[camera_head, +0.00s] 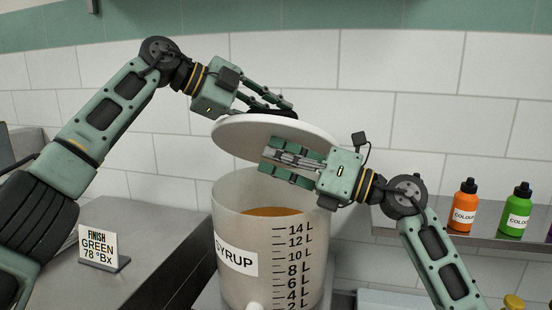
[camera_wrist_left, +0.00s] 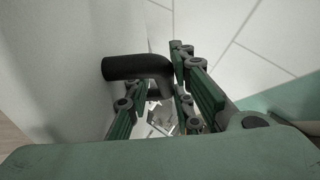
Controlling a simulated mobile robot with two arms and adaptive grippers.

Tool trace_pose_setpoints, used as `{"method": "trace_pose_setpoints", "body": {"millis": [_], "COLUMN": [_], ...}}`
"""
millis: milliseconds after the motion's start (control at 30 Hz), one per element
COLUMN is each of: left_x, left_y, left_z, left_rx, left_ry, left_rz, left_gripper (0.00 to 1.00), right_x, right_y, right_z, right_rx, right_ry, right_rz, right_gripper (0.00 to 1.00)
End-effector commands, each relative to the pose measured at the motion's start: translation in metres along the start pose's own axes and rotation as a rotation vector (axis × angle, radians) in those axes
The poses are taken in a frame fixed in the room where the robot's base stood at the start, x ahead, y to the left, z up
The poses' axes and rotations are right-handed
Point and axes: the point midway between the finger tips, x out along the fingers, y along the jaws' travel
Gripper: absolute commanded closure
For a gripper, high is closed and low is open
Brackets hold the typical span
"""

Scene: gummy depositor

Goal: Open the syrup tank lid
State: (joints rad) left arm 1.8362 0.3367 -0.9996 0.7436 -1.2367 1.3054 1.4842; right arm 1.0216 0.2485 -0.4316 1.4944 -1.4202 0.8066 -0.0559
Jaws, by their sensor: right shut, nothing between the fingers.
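The syrup tank (camera_head: 233,285) is a translucent tub with a SYRUP label, a litre scale and amber syrup inside. Its round white lid (camera_head: 232,139) is raised and tilted above the rim, leaving a gap at the front. My left gripper (camera_head: 281,108) is at the lid's black handle (camera_head: 268,116). In the left wrist view the handle (camera_wrist_left: 138,67) passes between the fingers of my left gripper (camera_wrist_left: 160,102); whether they press on it is unclear. My right gripper (camera_head: 265,160) is shut and empty, in front of the lid and over the tank opening, hiding part of both.
A FINISH GREEN 78 °Bx sign (camera_head: 101,248) stands on the metal counter (camera_head: 150,215) at left. An orange bottle (camera_head: 464,206) and a green bottle (camera_head: 515,210) stand on a shelf (camera_head: 428,215) at right. A tiled wall (camera_head: 420,75) closes off the back.

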Motion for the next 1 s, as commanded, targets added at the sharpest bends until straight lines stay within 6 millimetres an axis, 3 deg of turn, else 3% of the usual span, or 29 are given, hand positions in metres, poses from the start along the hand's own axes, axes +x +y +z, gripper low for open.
{"method": "trace_pose_setpoints", "body": {"millis": [133,267,700,1000], "left_x": [0.002,-0.009,-0.098,-0.12], "left_y": [0.004,0.003,0.0,0.0], "left_z": [0.001,0.002,0.002,0.002], "left_rx": [-0.002,-0.003,-0.003,-0.002], "left_ry": [0.0,-0.001,-0.002,0.001], "left_rz": [0.011,0.008,0.0,0.001], "left_gripper": [0.78,0.78,0.78,0.78], "right_x": [-0.001,-0.001,-0.001,0.0], "right_y": [0.004,0.004,0.003,0.002], "right_z": [0.007,0.007,0.006,0.003], "right_rx": [-0.006,-0.006,-0.005,-0.003], "right_ry": [-0.015,-0.016,-0.014,-0.007], "right_rz": [0.004,0.005,0.002,0.002], "right_gripper": [1.0,1.0,1.0,1.0]}}
